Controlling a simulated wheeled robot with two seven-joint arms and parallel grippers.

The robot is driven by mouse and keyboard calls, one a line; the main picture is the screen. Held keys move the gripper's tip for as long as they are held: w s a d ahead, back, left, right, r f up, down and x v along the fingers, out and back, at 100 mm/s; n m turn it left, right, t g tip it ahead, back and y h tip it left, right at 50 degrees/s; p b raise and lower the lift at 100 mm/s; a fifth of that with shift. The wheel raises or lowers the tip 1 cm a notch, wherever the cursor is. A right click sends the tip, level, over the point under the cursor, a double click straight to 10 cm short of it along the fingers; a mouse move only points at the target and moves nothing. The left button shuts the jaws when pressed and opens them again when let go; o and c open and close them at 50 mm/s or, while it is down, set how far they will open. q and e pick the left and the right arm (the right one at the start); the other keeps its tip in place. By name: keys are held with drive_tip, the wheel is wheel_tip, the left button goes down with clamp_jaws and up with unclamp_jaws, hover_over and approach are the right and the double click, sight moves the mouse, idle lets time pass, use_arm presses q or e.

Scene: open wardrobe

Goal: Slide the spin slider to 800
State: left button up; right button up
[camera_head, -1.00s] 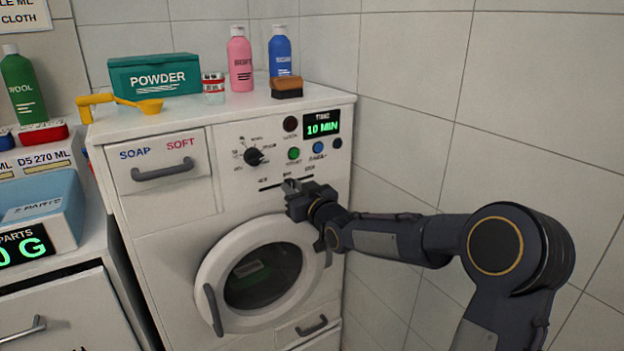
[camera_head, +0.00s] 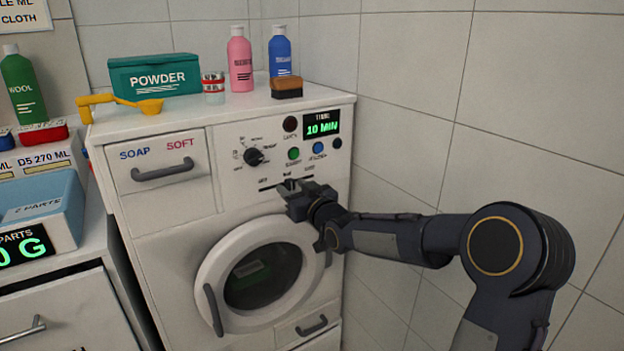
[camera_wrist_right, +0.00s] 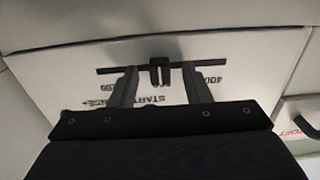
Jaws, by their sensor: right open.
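The washing machine's panel carries a dark horizontal spin slider track (camera_head: 267,189) below the dial and buttons. Small labels sit above it, too small to read surely. My right gripper (camera_head: 290,186) is at the middle of the track, hiding part of it. In the right wrist view, upside down to the panel, the small dark slider knob (camera_wrist_right: 160,74) stands near the middle of the track (camera_wrist_right: 112,70). My two fingers are open, one on each side of the knob, with gaps showing. My left gripper is not in view.
The round door (camera_head: 207,270) is below my right gripper. A dial (camera_head: 253,156), a green button (camera_head: 294,153) and a blue button (camera_head: 318,147) sit just above the slider. The tiled wall (camera_head: 420,110) is close on the right.

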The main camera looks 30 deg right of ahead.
drive_tip(key=shift+s+d+b, duration=0.1)
drive_tip(key=shift+s+b, duration=0.45)
drive_tip(key=shift+s, duration=0.65)
drive_tip(key=s, duration=0.4)
drive_tip(key=shift+s+d+b, duration=0.2)
drive_tip(key=shift+s+b, duration=0.1)
drive_tip(key=shift+b, duration=0.05)
drive_tip(key=s+a+f+m+g+y, duration=0.1)
drive_tip(key=s+a+f+g, duration=0.3)
drive_tip(key=s, duration=0.7)
drive_tip(key=s+a+f+m+g+y, duration=0.1)
drive_tip(key=s+a+f+g, duration=0.4)
drive_tip(key=s, duration=0.6)
drive_tip(key=s+a+f+m+g, duration=0.1)
drive_tip(key=s+f+g, duration=0.3)
drive_tip(key=s, duration=0.7)
wheel_tip(320, 180, up, 24)
drive_tip(key=s+p, duration=0.1)
drive_tip(key=p, duration=2.4)
drive_tip(key=shift+a+f+n+t+y, duration=0.25)
drive_tip(key=shift+a+n+t+y, duration=0.05)
drive_tip(key=shift+a, duration=0.05)
